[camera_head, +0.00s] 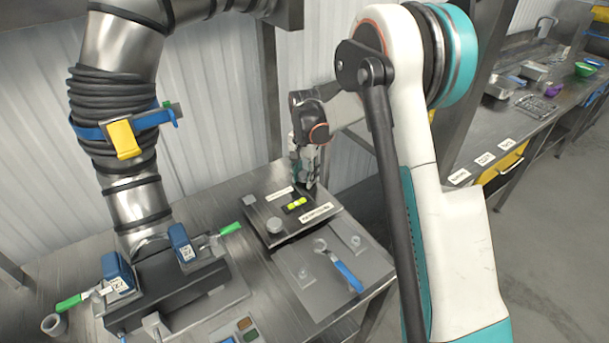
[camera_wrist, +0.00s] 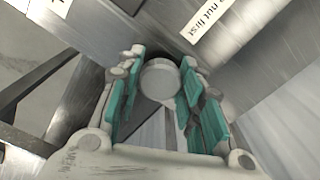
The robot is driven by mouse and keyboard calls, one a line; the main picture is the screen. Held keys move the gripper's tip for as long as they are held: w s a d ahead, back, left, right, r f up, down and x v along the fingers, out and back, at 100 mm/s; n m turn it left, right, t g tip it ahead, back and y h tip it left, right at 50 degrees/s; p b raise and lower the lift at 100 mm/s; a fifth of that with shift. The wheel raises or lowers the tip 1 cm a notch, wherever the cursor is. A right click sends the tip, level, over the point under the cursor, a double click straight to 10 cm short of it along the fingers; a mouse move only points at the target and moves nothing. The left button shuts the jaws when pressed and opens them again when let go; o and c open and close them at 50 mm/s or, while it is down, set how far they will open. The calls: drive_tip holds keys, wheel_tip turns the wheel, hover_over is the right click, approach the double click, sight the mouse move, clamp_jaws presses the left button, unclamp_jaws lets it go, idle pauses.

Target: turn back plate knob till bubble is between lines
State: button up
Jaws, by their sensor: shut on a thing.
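The tilting plate (camera_head: 325,228) is a dark metal block on the bench, with a yellow-green level vial (camera_head: 296,203) near its middle. The vial is too small to tell where its bubble sits. Two round metal knobs show on the plate, a left knob (camera_head: 249,199) and a front knob (camera_head: 274,226). My gripper (camera_head: 308,182) points down at the plate's back edge and hides the back knob in the head view. In the wrist view the round grey back plate knob (camera_wrist: 159,80) sits between my teal-padded fingers, which are shut on it.
In front of the plate a flat grey panel (camera_head: 310,285) carries a blue-handled wrench (camera_head: 346,275). A black clamp block with blue tags (camera_head: 180,243) and green-handled levers stands to the left. A large ribbed pipe (camera_head: 125,100) rises there. White labels lie on the plate.

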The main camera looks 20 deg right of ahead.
sight(304, 174)
drive_tip(key=shift+m, duration=0.5)
drive_tip(key=o, duration=1.1)
drive_tip(key=shift+c, duration=0.2)
wheel_tip(304, 174, up, 12)
